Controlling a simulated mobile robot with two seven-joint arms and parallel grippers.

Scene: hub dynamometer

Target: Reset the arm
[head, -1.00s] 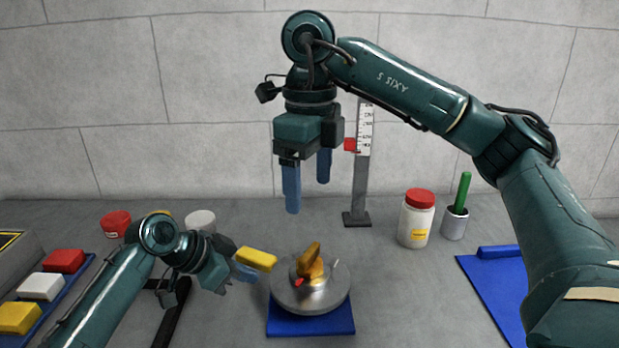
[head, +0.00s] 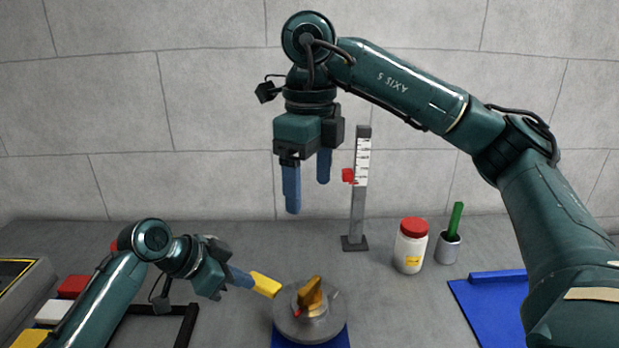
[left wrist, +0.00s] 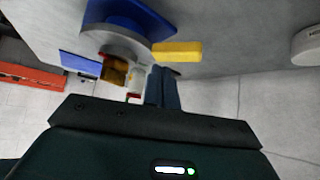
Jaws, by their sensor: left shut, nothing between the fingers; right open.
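The hub dynamometer's round grey disc (head: 290,326) sits on a blue mat in the head view, with an orange-brown piece (head: 312,295) on top. A yellow bar (head: 265,285) lies left of the disc; it also shows in the left wrist view (left wrist: 177,51). I cannot tell whether the bar is joined to the hub. My left gripper (head: 243,279) is shut and empty, its blue fingertips at the bar's left end; contact is unclear. My right gripper (head: 307,180) is open and empty, pointing down high above the hub.
A post with a scale and red marker (head: 348,175) stands behind the hub. A red-lidded white jar (head: 411,246), a cup with a green handle (head: 452,230) and a blue tray (head: 490,305) are at right. Coloured blocks (head: 53,311) lie at far left, partly behind my left arm.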

